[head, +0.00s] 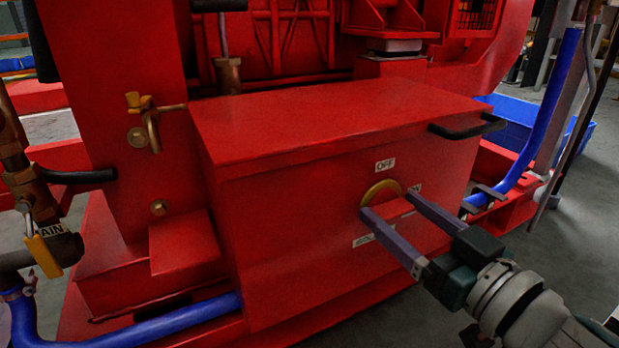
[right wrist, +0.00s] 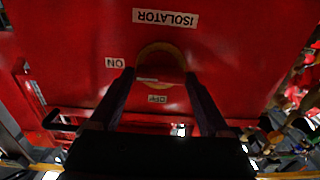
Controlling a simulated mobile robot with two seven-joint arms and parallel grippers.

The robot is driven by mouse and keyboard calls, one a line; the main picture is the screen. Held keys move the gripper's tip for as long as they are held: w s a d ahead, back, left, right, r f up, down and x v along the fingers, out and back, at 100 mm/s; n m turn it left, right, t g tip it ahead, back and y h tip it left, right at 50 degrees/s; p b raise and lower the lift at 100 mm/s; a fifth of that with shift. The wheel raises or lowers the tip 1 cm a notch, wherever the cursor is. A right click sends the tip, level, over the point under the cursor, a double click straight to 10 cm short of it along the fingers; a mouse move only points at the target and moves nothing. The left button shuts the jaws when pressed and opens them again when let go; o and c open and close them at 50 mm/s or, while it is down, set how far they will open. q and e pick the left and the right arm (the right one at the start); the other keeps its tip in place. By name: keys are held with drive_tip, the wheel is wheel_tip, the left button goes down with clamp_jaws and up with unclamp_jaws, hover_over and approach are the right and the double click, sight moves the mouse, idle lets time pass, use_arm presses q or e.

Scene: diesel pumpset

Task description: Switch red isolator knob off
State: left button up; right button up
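The red isolator knob (head: 396,208) sits on a yellow round plate (head: 381,191) on the front of a red box (head: 300,230). In the right wrist view the knob (right wrist: 162,76) shows a white mark pointing left, towards the ON label (right wrist: 115,63). The OFF label (head: 385,165) is above the plate in the head view. My right gripper (head: 388,204) has its fingers apart, one on each side of the knob, with the tips close to the panel. I cannot tell whether they touch the knob. My left gripper is not in view.
The ISOLATOR label (right wrist: 165,18) is on the panel. A black handle (head: 467,127) sticks out at the box's right edge. A blue pipe (head: 545,110) rises at the right. Grey floor is clear at the lower right.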

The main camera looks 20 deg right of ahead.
drive_tip(key=c, duration=0.9)
drive_tip(key=shift+c, duration=0.2)
drive_tip(key=shift+n, duration=0.3)
drive_tip(key=n, duration=0.3)
drive_tip(key=shift+a+p, duration=0.1)
drive_tip(key=shift+p, duration=0.2)
drive_tip(key=n, duration=0.4)
drive_tip(key=shift+f+n, duration=0.1)
drive_tip(key=shift+n, duration=0.3)
drive_tip(key=n, duration=0.4)
drive_tip(key=shift+a+f+n, duration=0.1)
drive_tip(key=shift+n, duration=0.2)
drive_tip(key=n, duration=0.4)
drive_tip(key=shift+b, duration=0.35)
drive_tip(key=shift+n, duration=0.4)
